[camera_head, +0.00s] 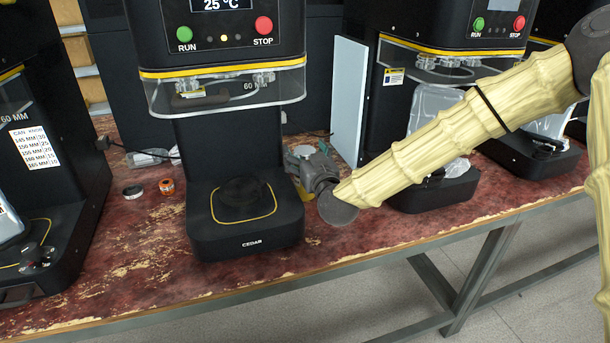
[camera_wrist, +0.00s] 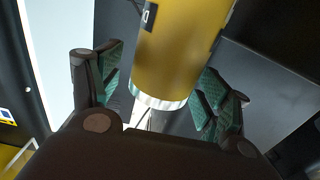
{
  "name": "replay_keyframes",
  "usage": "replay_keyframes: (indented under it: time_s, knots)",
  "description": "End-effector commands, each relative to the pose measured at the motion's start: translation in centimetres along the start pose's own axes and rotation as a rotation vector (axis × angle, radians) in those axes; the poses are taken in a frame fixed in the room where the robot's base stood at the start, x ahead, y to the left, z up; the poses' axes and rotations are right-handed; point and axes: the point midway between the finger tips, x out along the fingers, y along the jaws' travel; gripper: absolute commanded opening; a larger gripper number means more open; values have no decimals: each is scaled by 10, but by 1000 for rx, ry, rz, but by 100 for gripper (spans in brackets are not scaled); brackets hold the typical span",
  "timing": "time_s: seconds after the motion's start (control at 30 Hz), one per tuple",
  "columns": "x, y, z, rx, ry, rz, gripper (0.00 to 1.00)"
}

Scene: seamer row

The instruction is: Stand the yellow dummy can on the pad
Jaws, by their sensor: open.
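The yellow can (camera_wrist: 175,55) fills the upper middle of the wrist view, with a silver rim at its lower end and dark marks on its side. My gripper (camera_wrist: 162,95) is open, with a green-padded finger on either side of the can; I cannot tell whether either touches it.
The CEDAR machine's head (camera_head: 225,45) and clear guard (camera_head: 228,92) overhang the pad. An orange ring (camera_head: 166,187) and a dark ring (camera_head: 132,191) lie left on the worn red bench (camera_head: 125,262). Another machine (camera_head: 436,193) stands right, beyond a pale upright panel (camera_head: 349,100).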

Motion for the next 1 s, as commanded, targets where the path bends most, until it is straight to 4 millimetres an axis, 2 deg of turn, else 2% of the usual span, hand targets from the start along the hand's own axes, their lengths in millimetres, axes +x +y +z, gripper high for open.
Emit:
replay_keyframes:
  time_s: [0.23, 0.27, 0.67, 1.0]
  knots:
    - [2, -1, 0, 0, 0, -1, 77]
    - [2, -1, 0, 0, 0, -1, 74]
    - [2, -1, 0, 0, 0, -1, 1]
    - [0, 1, -6, 0, 1, 0, 1]
